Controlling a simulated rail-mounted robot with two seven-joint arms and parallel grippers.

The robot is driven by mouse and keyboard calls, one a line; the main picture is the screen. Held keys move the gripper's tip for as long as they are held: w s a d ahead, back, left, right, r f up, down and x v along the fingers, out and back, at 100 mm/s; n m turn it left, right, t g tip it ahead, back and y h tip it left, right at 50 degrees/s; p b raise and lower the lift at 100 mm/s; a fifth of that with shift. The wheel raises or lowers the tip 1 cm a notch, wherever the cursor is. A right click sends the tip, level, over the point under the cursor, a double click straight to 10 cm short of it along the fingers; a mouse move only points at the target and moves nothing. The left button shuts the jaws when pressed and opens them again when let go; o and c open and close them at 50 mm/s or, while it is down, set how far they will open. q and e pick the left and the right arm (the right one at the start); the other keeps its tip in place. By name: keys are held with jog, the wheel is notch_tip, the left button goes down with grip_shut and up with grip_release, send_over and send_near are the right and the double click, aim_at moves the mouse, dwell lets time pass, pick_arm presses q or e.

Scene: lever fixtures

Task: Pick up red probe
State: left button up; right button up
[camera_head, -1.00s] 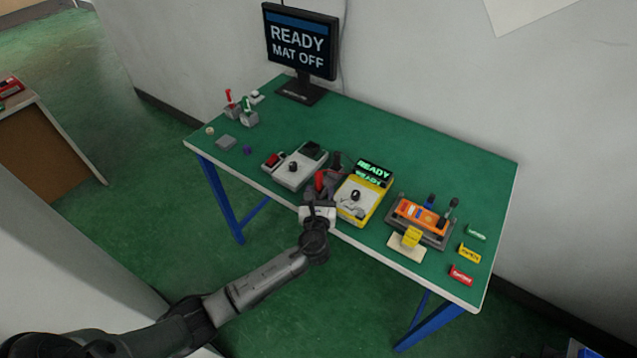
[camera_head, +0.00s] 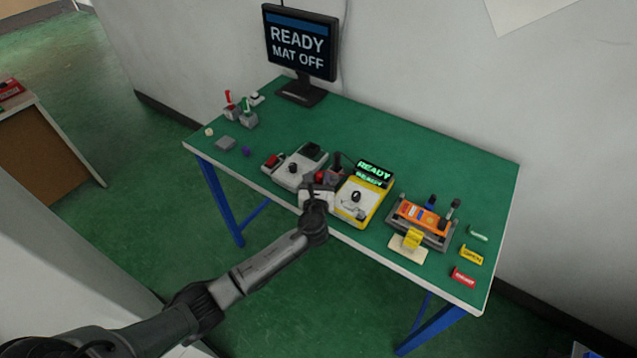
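The red probe (camera_head: 319,177) shows as a small red patch between the grey box and the yellow meter, near the table's front edge. My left gripper (camera_head: 321,181) reaches in over the front edge and is right at the red probe. Its white body and wrist hide most of the probe. The fingers are too small and covered to tell whether they are open or closed on it. My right gripper is not in view.
The yellow meter (camera_head: 352,207) reading READY stands close on the right of the gripper, the grey box (camera_head: 292,172) close on the left. Farther right is an orange fixture (camera_head: 419,215) with several tags. The monitor (camera_head: 301,42) stands at the back. The table's back middle is clear.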

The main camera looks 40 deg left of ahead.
pick_arm(q)
grip_shut()
